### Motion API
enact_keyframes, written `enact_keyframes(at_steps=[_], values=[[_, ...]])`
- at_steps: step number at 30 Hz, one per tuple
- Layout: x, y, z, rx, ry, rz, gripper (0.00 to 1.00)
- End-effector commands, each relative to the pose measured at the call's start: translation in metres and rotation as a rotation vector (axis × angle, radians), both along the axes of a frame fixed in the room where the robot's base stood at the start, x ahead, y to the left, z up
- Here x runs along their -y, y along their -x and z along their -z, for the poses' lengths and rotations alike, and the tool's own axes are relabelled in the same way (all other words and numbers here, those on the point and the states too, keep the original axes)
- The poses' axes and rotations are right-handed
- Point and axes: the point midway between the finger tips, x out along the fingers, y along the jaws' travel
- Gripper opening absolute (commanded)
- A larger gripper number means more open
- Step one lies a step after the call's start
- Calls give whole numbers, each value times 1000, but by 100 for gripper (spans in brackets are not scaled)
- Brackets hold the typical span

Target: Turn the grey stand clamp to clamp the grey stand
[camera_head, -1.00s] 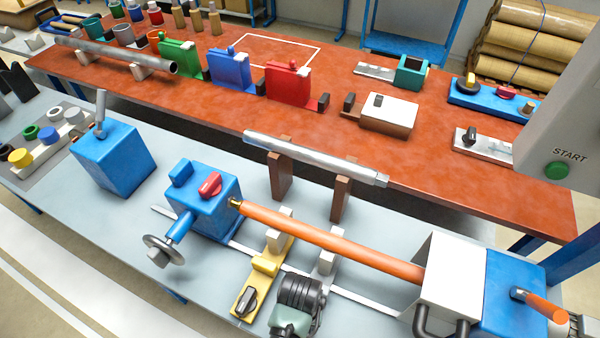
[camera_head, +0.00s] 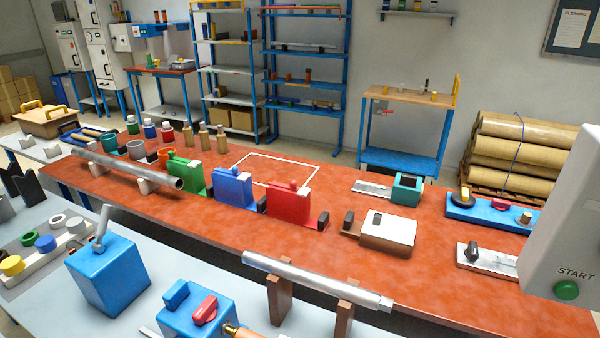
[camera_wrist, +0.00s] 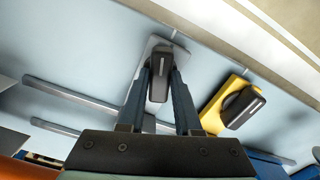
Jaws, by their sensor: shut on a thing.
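In the wrist view, the grey stand (camera_wrist: 152,45) is a light grey plate on the pale bench. Its clamp, a black knob (camera_wrist: 158,88), sits between the two fingers of my gripper (camera_wrist: 160,72). The gripper is shut on this knob, one finger on each side. The knob lies roughly in line with the fingers. Most of the grey stand is hidden behind my gripper. The head view does not show the grey stand or my gripper.
A yellow stand (camera_wrist: 211,118) with its own black knob (camera_wrist: 243,107) is close on the right in the wrist view. Rails (camera_wrist: 75,98) run along the bench on the left. The head view shows a blue block with a red knob (camera_head: 205,309) and a red table (camera_head: 330,240).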

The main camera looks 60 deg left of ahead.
Motion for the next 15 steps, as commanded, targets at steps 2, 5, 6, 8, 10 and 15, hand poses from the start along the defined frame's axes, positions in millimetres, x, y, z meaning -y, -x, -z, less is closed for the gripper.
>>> enact_keyframes(at_steps=[2, 5, 6, 8, 10, 15], values=[[0, 0, -3, 0, 0, 38, 0], [0, 0, -5, -1, 1, 130, 0], [0, 0, -5, -1, 1, 171, 0], [0, 0, -4, -1, 2, 228, 0], [0, 0, -3, -1, 1, 285, 0], [0, 0, -1, 0, 0, 352, 0]])
